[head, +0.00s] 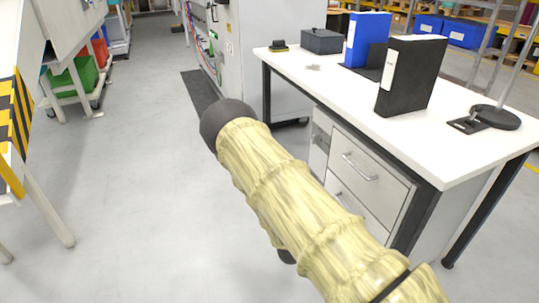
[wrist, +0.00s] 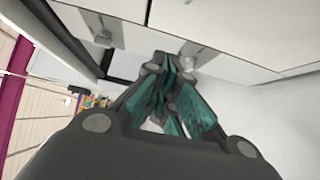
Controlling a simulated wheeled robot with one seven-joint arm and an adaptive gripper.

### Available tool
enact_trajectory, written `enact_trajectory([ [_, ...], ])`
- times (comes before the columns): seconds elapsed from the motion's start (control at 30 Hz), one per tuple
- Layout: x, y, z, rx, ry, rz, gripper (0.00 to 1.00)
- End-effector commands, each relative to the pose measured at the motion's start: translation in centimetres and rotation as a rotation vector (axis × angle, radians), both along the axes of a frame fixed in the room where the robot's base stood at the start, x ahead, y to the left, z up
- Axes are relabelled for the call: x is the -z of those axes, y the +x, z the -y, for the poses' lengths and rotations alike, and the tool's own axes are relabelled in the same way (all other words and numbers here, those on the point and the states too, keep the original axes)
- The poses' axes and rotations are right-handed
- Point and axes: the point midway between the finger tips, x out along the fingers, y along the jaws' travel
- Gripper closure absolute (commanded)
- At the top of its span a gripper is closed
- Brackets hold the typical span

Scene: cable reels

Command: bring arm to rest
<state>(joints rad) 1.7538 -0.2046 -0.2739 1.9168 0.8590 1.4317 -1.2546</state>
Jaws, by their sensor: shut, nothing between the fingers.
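My arm, in a pale yellow ribbed sleeve with a dark rounded joint, reaches from the lower right up to the middle of the head view, in front of the desk. My gripper (wrist: 172,82) shows in the wrist view with dark links and teal finger pads. Its fingers are shut with nothing between them. In the wrist view it is near light drawer or cabinet fronts with handles. The gripper cannot be made out in the head view.
A white desk (head: 463,158) with a drawer unit (head: 370,165) stands at right. On it are a blue binder (head: 366,40), a black binder (head: 410,75), a dark box (head: 321,41) and a lamp base (head: 495,117). A striped-edge workbench (head: 20,110) stands left. Grey floor (head: 130,200) between is clear.

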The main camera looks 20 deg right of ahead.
Motion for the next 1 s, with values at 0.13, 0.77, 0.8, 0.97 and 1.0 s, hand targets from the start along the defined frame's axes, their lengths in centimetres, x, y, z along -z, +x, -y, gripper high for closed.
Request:
enact_trajectory([
  [0.13, 0.3, -0.2, 0.0, -0.001, 0.013, -0.005, 1.0],
  [0.77, 16.4, -23.8, -9.8, 0.23, 1.049, -0.355, 1.0],
  [0.8, 16.8, -25.7, -10.9, 0.269, 1.108, -0.381, 1.0],
  [0.97, 17.2, -32.4, -14.7, 0.418, 1.293, -0.474, 1.0],
  [1.0, 17.1, -33.7, -15.5, 0.452, 1.328, -0.493, 1.0],
])
